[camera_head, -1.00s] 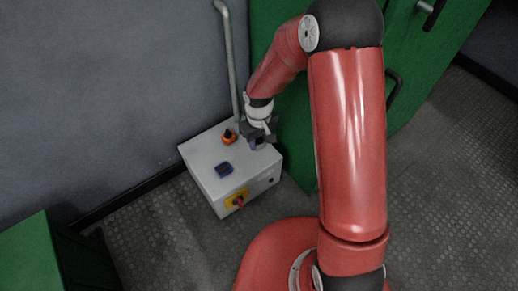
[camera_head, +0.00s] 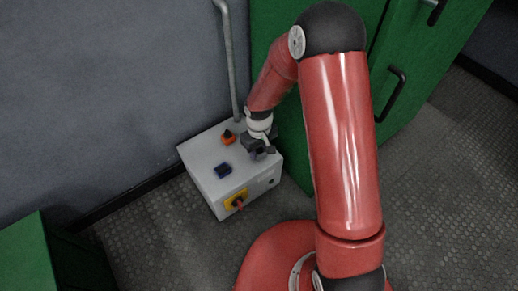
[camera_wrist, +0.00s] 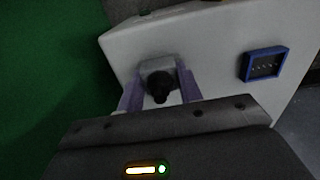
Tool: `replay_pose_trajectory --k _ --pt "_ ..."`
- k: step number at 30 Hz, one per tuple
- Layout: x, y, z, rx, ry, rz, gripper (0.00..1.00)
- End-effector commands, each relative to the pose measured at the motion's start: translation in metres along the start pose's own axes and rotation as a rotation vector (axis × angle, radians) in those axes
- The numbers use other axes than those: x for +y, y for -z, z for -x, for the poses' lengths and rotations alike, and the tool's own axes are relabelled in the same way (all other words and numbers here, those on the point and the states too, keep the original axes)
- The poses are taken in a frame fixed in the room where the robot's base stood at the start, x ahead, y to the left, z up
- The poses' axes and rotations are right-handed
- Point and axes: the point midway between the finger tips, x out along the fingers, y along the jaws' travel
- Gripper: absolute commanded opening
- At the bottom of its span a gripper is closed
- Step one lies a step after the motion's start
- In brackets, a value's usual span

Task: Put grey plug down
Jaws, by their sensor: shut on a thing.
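My gripper (camera_head: 259,153) is over the right part of the white box's top (camera_head: 203,153). In the wrist view its two fingers (camera_wrist: 159,92) are shut on the grey plug (camera_wrist: 155,65), which has a dark round part facing the camera. The plug is close to the white top; I cannot tell whether it touches. In the head view the gripper mostly hides the plug.
A blue-framed square (camera_head: 223,170) is on the box top and also shows in the wrist view (camera_wrist: 264,64). An orange-based black knob (camera_head: 228,138) is near the back, by a grey pipe (camera_head: 229,60). A red-and-yellow switch (camera_head: 237,199) is on the front. A green cabinet (camera_head: 292,155) stands right.

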Motion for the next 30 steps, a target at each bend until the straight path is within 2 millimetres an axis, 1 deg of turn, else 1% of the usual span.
replay_pose_trajectory --k 2,3,8,16,20,23,30 --pt "0.000 0.000 -0.002 0.000 0.000 0.000 0.00" --pt "0.000 0.000 -0.002 0.000 0.000 0.000 0.37" --pt "0.000 0.000 -0.001 0.000 0.000 0.000 0.57" --pt "0.000 0.000 -0.001 0.000 0.000 0.000 0.57" --pt "0.000 0.000 0.009 0.001 0.000 0.000 0.57" --pt "0.001 0.001 0.024 0.004 -0.001 -0.001 0.57" --pt "0.001 0.001 0.079 0.005 -0.002 -0.001 0.57"
